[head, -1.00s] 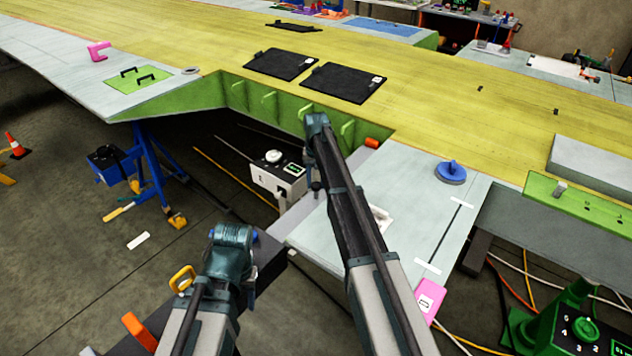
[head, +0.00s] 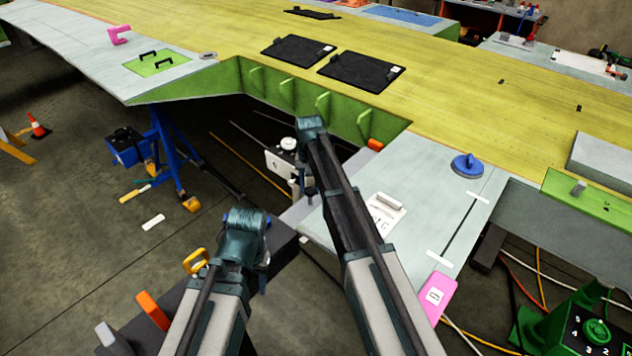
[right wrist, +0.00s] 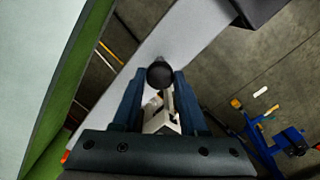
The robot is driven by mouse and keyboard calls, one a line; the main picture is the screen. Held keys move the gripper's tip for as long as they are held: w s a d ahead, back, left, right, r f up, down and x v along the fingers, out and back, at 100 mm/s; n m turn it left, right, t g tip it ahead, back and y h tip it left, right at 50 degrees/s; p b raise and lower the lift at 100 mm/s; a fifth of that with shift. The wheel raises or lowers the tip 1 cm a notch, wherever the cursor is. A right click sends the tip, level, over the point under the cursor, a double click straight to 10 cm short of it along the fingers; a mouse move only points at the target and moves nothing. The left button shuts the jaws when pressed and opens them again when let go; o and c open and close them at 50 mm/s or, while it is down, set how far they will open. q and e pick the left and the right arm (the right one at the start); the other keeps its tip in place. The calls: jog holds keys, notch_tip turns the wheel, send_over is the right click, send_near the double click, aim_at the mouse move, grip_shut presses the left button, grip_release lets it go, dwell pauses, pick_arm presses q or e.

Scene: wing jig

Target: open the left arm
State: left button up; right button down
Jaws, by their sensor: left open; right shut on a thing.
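A dark round knob (right wrist: 160,74) sits between the fingertips of my right gripper (right wrist: 160,82) in the right wrist view. The gripper is shut on it. A pale grey bar (right wrist: 200,25) runs diagonally behind the knob; I cannot tell how the two join. In the head view the bar (head: 294,214) shows beside the wing's notch, and my right gripper (head: 308,192) points down over it. My left gripper (head: 262,270) is low at the left of the bar, apart from it. It is open, its fingers mostly hidden by my wrist.
The wing's green ribbed edge (head: 285,90) borders the notch. A white box (head: 278,163) stands behind my right gripper. A yellow handle (head: 195,261) and an orange handle (head: 152,311) are near my left arm.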

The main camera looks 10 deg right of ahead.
jog(key=shift+c, duration=2.2)
grip_release()
notch_tip(320, 180, up, 14)
jog(key=p, duration=1.4)
jog(key=shift+s+f, duration=0.1)
jog(key=shift+f, duration=0.1)
